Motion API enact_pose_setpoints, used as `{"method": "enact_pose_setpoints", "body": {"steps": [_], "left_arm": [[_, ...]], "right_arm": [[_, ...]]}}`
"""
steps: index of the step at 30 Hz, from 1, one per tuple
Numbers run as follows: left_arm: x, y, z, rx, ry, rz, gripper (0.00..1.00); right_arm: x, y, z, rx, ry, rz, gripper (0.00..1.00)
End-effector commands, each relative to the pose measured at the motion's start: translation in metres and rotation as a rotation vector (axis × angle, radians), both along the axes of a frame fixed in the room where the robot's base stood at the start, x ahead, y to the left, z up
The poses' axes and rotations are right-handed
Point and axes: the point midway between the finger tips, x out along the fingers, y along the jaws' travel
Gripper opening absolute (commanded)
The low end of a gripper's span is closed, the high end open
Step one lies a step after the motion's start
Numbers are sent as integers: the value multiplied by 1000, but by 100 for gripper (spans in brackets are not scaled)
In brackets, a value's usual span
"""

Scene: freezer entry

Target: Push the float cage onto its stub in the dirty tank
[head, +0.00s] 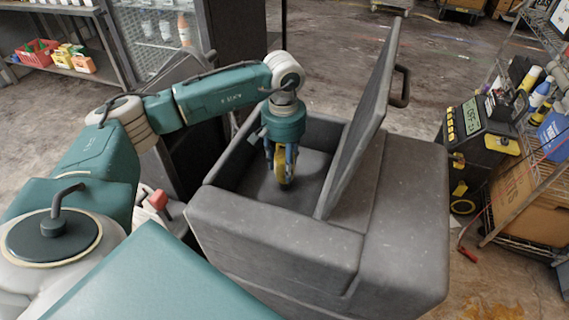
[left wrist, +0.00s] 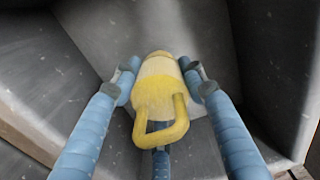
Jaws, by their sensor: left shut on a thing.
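The yellow float cage (head: 284,170) has a rounded body and a loop handle. It is inside the open dark grey tank (head: 270,231), low in the left compartment. My left gripper (head: 281,178) points down into the tank and is shut on the cage. No stub can be made out; the cage and fingers cover what is under them. I cannot tell whether the cage touches the tank floor. My right gripper is not in view.
The tank's raised lid (head: 362,125) stands just right of my gripper, with a black handle (head: 401,87) on its far side. A black and yellow machine (head: 478,135) and a wire shelf stand at right. Open floor lies behind.

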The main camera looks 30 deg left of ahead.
Motion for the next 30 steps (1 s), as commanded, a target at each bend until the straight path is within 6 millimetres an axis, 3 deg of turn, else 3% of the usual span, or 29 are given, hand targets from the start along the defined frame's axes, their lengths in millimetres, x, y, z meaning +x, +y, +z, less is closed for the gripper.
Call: {"method": "enact_pose_setpoints", "body": {"steps": [30], "left_arm": [[0, 0, -20, 0, -1, 0, 16]], "right_arm": [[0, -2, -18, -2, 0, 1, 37]]}}
